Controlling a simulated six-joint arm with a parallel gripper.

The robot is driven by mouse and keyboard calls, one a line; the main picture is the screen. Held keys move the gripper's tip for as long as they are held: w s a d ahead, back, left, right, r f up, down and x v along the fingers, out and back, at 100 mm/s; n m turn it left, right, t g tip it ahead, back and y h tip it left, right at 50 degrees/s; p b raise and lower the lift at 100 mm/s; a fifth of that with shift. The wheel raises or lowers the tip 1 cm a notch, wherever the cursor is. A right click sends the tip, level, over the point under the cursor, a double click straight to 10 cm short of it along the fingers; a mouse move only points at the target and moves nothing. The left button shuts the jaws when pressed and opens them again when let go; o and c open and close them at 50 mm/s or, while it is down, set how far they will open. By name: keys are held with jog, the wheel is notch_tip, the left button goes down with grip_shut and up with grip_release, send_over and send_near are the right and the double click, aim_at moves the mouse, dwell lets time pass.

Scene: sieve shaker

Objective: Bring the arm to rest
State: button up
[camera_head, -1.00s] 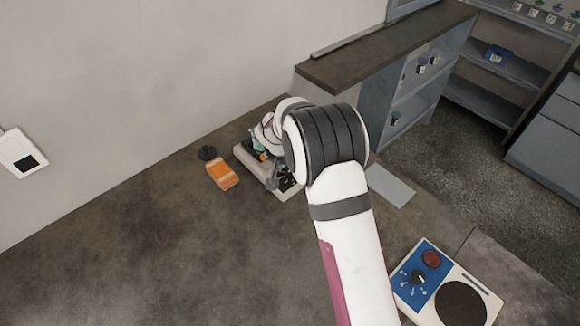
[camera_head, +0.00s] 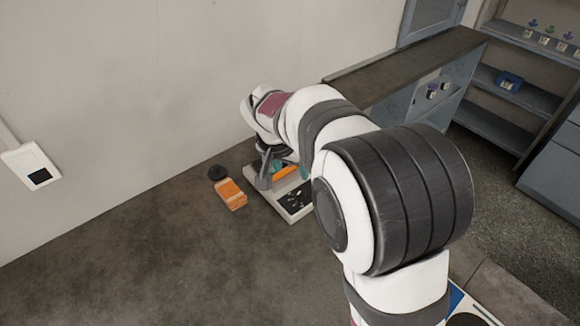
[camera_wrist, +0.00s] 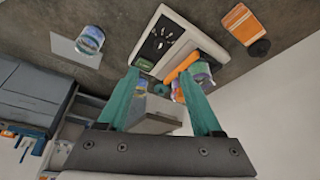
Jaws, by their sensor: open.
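My gripper (camera_head: 272,180) is at the far end of my arm, by the white device with a black panel (camera_head: 296,203) on the floor-like dark surface. In the wrist view my gripper (camera_wrist: 160,76) shows two teal fingers spread apart with nothing held between them. Beyond the fingertips are the white device (camera_wrist: 163,38), an orange bar (camera_wrist: 181,66) and a jar with a coloured label (camera_wrist: 201,72) on or beside it. The orange bar (camera_head: 285,173) also shows in the head view. The fingers partly hide what lies behind them.
An orange box (camera_head: 230,194) and a black disc (camera_head: 217,172) lie left of the device. A jar (camera_wrist: 90,40) stands on a pale sheet. A dark-topped counter (camera_head: 420,65) and shelves stand behind right. The left surface is clear.

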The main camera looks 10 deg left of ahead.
jog(key=shift+r, duration=0.1)
dwell(0.3)
jog(key=s+d+r+m+g+y, duration=0.1)
jog(key=s+d+r+g, duration=0.1)
jog(key=s+d, duration=0.6)
jog(key=s+d+r+m+g, duration=0.15)
jog(key=s+d, duration=0.25)
jog(key=s, duration=0.9)
jog(key=s+f+y, duration=0.1)
jog(key=s+y, duration=0.1)
jog(key=s, duration=0.9)
jog(key=shift+s+a+f+g, duration=0.2)
jog(key=shift+s+f+g, duration=0.05)
jog(key=shift+g, duration=0.2)
